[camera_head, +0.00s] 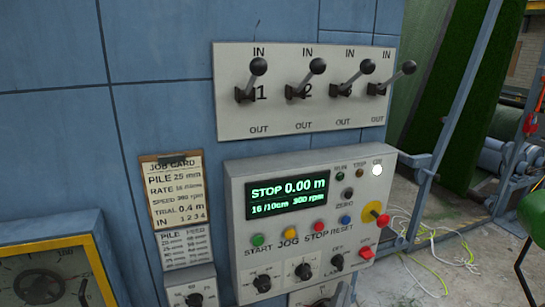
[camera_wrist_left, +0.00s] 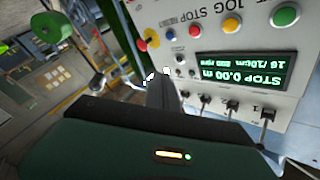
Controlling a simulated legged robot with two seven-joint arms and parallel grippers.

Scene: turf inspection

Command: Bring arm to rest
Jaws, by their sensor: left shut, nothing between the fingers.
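My left gripper (camera_wrist_left: 162,88) shows in the left wrist view as a grey finger shape ahead of a dark green housing, shut with nothing in it. It is close to the control box, which appears upside down there. In the head view, a dark shape at the bottom edge below the box may be part of it, but I cannot tell. The control box (camera_head: 235,215) has a lit display (camera_head: 287,194) reading STOP 0.00 m, 16/10cm, 300 rpm. The display also shows in the wrist view (camera_wrist_left: 243,69). My right gripper is not in view.
A lever plate (camera_head: 225,125) above the box carries several black-knobbed levers, tilted up toward IN. A red and yellow knob (camera_head: 376,214) sits at the box's right. A job card (camera_head: 174,195) hangs left. Loose cables (camera_head: 435,235) lie on the floor at right.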

